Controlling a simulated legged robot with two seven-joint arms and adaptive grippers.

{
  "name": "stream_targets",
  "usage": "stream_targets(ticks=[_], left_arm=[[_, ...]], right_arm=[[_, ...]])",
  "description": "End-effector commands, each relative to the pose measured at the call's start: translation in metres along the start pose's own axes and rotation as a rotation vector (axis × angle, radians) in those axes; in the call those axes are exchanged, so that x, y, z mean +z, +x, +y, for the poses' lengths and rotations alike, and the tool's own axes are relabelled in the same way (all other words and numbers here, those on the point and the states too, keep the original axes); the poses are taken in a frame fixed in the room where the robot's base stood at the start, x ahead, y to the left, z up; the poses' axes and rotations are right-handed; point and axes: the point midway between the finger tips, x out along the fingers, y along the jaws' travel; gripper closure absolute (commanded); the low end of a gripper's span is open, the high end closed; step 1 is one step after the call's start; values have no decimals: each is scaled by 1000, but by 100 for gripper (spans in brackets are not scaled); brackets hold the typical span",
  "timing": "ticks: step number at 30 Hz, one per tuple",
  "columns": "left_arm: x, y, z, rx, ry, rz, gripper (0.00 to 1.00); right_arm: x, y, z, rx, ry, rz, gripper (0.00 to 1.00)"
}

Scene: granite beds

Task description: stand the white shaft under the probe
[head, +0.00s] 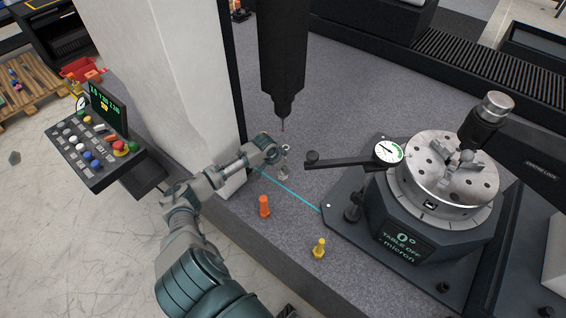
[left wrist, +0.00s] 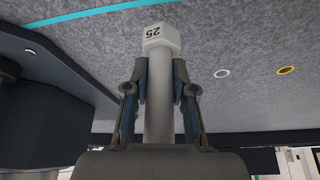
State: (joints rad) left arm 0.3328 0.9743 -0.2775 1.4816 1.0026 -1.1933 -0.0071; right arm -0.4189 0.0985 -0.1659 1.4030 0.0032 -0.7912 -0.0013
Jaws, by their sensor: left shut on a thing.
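My left gripper (head: 278,157) is shut on the white shaft, just below and beside the black probe (head: 284,70) with its thin red-tipped stylus. In the left wrist view the white shaft (left wrist: 159,115) lies between the two fingers (left wrist: 160,82), and its wider faceted end is marked 25. In the head view the shaft is small and partly hidden by the fingers, so I cannot tell whether it touches the granite (head: 330,110). My right gripper is not in view.
An orange shaft (head: 264,206) and a yellow shaft (head: 319,248) stand on the granite. A rotary table (head: 440,190) with a dial gauge (head: 388,152) is at right. A pale column (head: 165,70) and control panel (head: 98,145) are at left. A cyan line (head: 290,190) crosses the granite.

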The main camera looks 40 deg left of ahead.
Motion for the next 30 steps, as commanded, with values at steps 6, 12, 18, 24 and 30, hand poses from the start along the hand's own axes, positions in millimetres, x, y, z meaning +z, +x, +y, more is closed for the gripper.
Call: stream_targets(ticks=[6, 12, 18, 24, 30], left_arm=[[-30, 17, -39, 1, -4, 7, 100], [-38, 21, -50, 0, 1, 5, 100], [-31, 39, -50, 0, 1, 1, 100], [-25, 54, -51, -1, 1, 3, 100], [-23, 54, -51, 0, 1, 0, 57]], right_arm=[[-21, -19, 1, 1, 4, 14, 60], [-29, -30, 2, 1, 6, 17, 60], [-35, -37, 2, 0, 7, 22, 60], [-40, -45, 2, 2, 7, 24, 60], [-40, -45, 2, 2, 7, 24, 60]])
